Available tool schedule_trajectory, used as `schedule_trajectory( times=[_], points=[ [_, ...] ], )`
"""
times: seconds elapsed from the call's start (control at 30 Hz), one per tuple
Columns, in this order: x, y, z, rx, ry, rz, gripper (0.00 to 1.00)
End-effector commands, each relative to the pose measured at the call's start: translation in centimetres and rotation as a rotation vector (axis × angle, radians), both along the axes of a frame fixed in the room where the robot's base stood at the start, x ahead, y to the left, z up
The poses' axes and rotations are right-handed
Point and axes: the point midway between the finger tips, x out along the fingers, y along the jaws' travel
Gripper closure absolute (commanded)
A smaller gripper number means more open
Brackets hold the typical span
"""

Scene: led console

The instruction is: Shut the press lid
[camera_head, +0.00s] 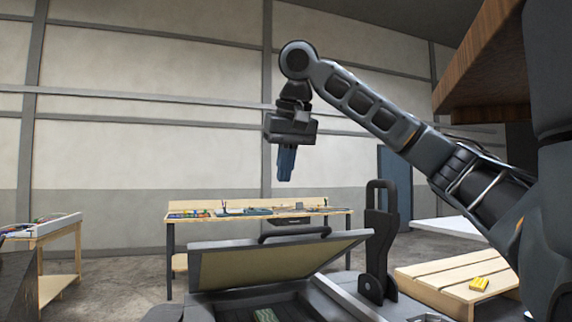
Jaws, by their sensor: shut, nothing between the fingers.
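The press lid (275,260) is a wide flat panel with a dark handle (294,233) along its upper edge. It stands open, tilted up over the press base (345,298). A green piece (266,314) lies in the open base below the lid. A dark upright lever (380,240) with a looped top stands at the right of the press. My gripper (286,178) points down with its blue fingers together and empty. In the picture it is above the lid, apart from it and from the handle.
A long workbench (258,209) with small items stands behind the press. A low wooden table (450,272) with a yellow block (479,284) is at the right. Another wooden bench (58,235) is at the left. The air around my gripper looks clear.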

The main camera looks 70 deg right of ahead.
Motion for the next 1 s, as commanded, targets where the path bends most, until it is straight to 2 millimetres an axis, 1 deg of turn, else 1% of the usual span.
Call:
schedule_trajectory(
  times=[0.03, 0.3, 0.5, 0.7, 1.0],
  points=[
    [0.3, -0.3, -1.1, 0.003, 0.000, 0.003, 1.00],
    [1.5, -1.9, -5.7, 0.000, 0.001, 0.000, 1.00],
    [0.9, -1.0, -8.2, -0.002, 0.000, 0.001, 1.00],
    [0.6, -0.7, -9.2, 0.000, -0.001, 0.000, 1.00],
    [0.6, -0.7, -9.3, 0.000, -0.001, 0.000, 1.00]
  ],
)
